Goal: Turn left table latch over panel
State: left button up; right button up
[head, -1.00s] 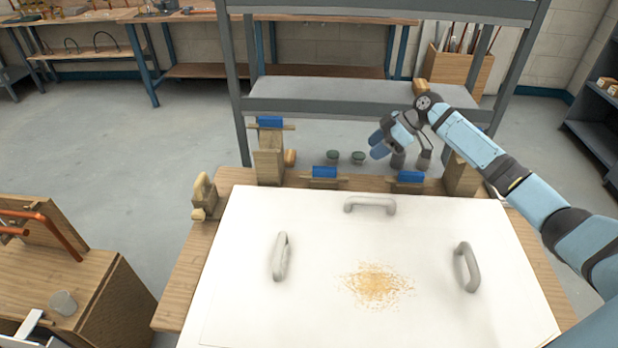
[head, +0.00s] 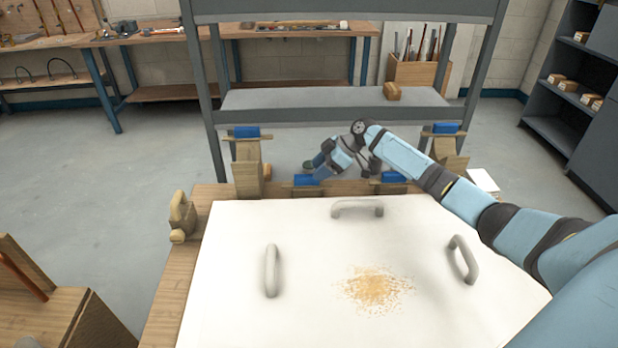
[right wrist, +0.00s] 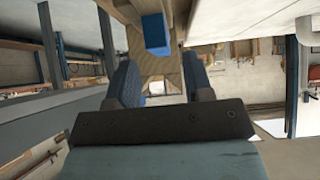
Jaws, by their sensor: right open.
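The white panel (head: 310,290) lies flat on the wooden table. Along its back edge are two low latches with blue blocks, the left table latch (head: 305,180) and a right one (head: 393,177). The left latch is partly hidden by my right gripper (head: 322,166), which hangs over or just behind it; I cannot tell if they touch. In the right wrist view the gripper (right wrist: 160,85) is open and empty, with a blue block (right wrist: 155,32) on wood ahead, between and beyond the fingers. My left gripper is out of view.
Wooden posts with blue-topped bars stand at the back left (head: 248,165) and back right (head: 447,148). A wooden clamp-like piece (head: 181,215) sits at the table's left edge. Grey handles (head: 270,270) rise from the panel. A grey shelf frame (head: 330,100) stands behind.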

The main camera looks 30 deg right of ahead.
aim_at(310, 176)
jog(key=shift+x, duration=2.25)
jog(key=shift+c, duration=0.2)
grip_shut()
